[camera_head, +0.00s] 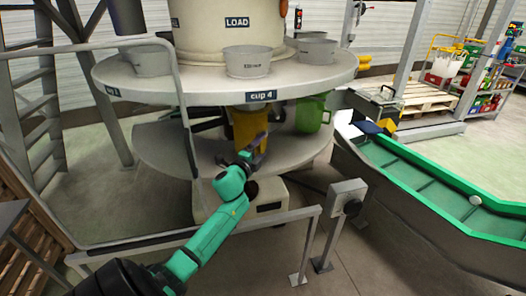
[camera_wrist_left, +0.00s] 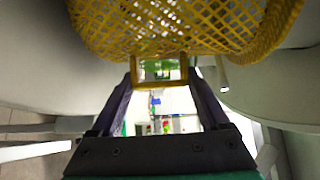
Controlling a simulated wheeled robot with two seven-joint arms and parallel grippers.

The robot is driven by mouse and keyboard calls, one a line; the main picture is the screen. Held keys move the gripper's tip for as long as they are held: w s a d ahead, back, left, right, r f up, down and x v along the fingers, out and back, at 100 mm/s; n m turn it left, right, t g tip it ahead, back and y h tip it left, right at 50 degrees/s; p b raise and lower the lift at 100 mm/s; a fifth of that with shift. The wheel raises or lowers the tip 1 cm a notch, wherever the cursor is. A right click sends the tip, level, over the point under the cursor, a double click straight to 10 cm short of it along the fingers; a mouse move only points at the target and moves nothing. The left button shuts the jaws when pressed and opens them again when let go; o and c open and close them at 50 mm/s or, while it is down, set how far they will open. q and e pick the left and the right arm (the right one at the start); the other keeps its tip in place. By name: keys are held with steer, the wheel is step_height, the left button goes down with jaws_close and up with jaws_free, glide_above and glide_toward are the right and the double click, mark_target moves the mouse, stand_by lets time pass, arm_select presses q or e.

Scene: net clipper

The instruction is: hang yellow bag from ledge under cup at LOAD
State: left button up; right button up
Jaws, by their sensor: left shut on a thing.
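The yellow bag (camera_head: 246,128) is upright just below the ledge (camera_head: 205,97) marked "cup 4", under the grey cup (camera_head: 248,61) in front of the LOAD sign (camera_head: 237,22). My left gripper (camera_head: 256,150) is in front of the bag. In the left wrist view the yellow net bag (camera_wrist_left: 170,25) fills the top, and my left gripper (camera_wrist_left: 160,75) is shut on a small yellow frame-like part of it. Whether the bag's top touches the ledge cannot be told. My right gripper is not in view.
A green bag (camera_head: 310,114) hangs under the ledge to the right. A lower round shelf (camera_head: 165,150) lies below. A grey rail (camera_head: 270,219) and a post box (camera_head: 347,196) stand in front. A green conveyor (camera_head: 410,182) runs at right.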

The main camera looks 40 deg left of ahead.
arm_select(q)
steer(key=shift+f, duration=0.2)
stand_by(0.4)
steer(key=o, duration=1.4)
steer(key=shift+r, duration=0.1)
steer(key=v, duration=0.7)
steer(key=shift+s+b, duration=0.2)
steer(key=shift+b, duration=0.25)
